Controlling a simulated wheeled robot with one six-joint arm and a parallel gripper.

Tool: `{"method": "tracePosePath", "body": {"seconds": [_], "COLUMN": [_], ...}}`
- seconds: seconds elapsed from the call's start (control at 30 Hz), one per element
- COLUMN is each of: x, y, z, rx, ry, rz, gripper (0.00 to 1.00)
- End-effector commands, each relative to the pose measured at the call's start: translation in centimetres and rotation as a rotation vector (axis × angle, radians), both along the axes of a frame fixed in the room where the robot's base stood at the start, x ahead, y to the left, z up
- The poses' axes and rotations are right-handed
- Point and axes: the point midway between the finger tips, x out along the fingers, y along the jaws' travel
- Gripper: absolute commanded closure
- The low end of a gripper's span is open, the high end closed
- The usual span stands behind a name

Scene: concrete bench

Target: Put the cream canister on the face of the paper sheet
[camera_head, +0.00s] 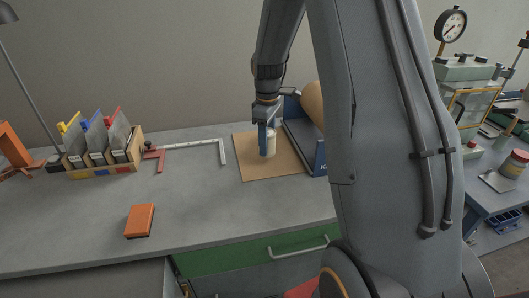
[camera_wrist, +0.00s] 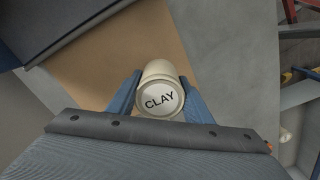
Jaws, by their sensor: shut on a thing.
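I cannot tell whether the canister's base touches the sheet. The sheet (camera_wrist: 120,55) also shows around the canister in the wrist view.
A blue box-like thing (camera_head: 303,148) borders the sheet on the right. A steel square (camera_head: 195,146) lies left of the sheet. An orange block (camera_head: 140,220) sits near the front, and a wooden rack (camera_head: 100,160) stands at the left. The bench between is clear.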

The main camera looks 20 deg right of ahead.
Motion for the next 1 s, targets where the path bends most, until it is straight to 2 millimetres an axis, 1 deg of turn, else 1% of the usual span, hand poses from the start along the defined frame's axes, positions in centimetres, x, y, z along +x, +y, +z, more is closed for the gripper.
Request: {"method": "tracePosePath", "body": {"seconds": [0.03, 0.27, 0.4, 0.5, 0.87, 0.9, 0.97, 1.0], "x": [-0.1, 0.0, 0.0, 0.0, 0.1, 0.1, 0.1, 0.1], "y": [0.0, 0.2, 0.2, 0.3, 0.3, 0.3, 0.3, 0.3], "z": [-0.6, -2.3, -4.2, -5.3, -5.8, -5.9, -5.9, -5.9], "rx": [0.001, 0.000, 0.000, 0.000, 0.000, -0.001, 0.000, 0.000], "ry": [0.001, 0.000, 0.001, 0.000, -0.001, -0.001, -0.001, -0.001], "rz": [0.000, 0.002, 0.003, 0.003, 0.004, 0.004, 0.003, 0.003], "gripper": [0.87, 0.87, 0.87, 0.87, 0.87, 0.53, 0.42, 0.36]}}
